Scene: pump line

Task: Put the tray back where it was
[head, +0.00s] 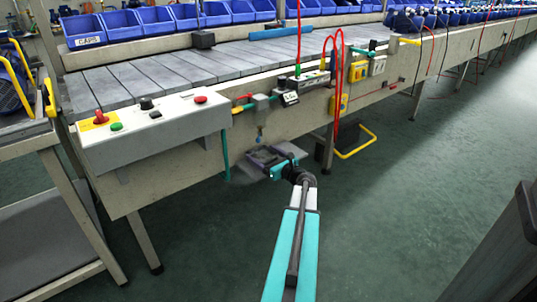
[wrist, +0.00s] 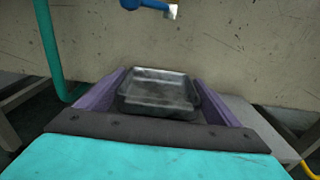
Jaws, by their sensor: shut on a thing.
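The tray is a small dark grey metal pan with a raised rim (wrist: 158,92). In the wrist view it sits between the two purple fingers of my gripper (wrist: 160,90), which is shut on it. The tray looks roughly level and empty. In the head view my gripper (head: 268,158) is low in front of the conveyor's side panel, below a small drain valve (head: 260,137). The tray is small and dark there, partly hidden by the gripper. The valve's blue body (wrist: 147,4) shows above the tray in the wrist view. I cannot tell whether the tray touches anything underneath.
A pale grey surface (wrist: 262,130) lies below and right of the gripper. A teal pipe (wrist: 48,50) runs down at left. The conveyor side panel (head: 165,180) stands behind. A yellow-framed foot bar (head: 357,145) is to the right. Open green floor (head: 400,200) lies right.

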